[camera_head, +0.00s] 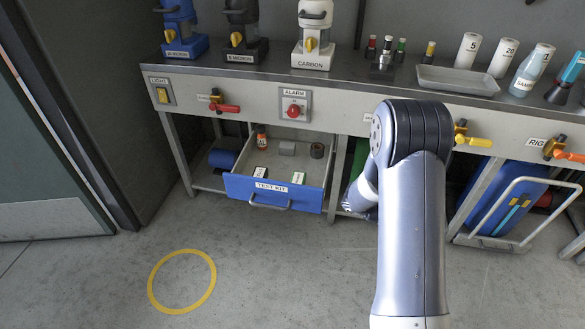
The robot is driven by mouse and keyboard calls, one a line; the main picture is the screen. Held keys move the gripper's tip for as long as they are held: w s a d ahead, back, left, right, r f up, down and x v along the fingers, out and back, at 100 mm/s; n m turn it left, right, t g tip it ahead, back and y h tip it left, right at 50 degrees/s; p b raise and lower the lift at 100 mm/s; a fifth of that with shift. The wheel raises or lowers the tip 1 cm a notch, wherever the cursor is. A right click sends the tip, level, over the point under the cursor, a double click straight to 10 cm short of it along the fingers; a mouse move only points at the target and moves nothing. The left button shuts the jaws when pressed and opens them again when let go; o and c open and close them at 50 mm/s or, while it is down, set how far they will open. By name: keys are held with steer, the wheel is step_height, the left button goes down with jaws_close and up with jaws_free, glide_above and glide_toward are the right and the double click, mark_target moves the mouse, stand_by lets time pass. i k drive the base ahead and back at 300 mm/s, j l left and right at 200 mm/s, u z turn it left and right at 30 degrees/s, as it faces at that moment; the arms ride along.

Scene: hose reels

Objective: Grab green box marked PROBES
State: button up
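The blue-fronted drawer marked TEST KIT (240,188) is pulled open under the bench. My gripper is hidden behind the arm, and no fingers show.
The drawer also holds an orange-red bottle (261,139), a grey block (287,148) and a dark roll (317,151). The bench (350,85) above carries filter units, bottles and a tray (457,80). Valve handles stick out from its front. The floor around the yellow ring (153,290) is clear.

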mark_target(297, 177)
steer(key=i+j, duration=0.1)
steer(key=j, duration=0.3)
steer(key=i+j, duration=0.15)
steer(key=j, duration=0.25)
steer(key=i+j+u, duration=0.1)
steer(key=j, duration=0.25)
steer(key=i+j, duration=0.15)
steer(key=j, duration=0.25)
steer(key=i+j, duration=0.15)
steer(key=j, duration=0.85)
steer(key=i+l, duration=0.1)
steer(key=l, duration=0.2)
steer(key=i+l, duration=0.1)
steer(key=l, duration=0.2)
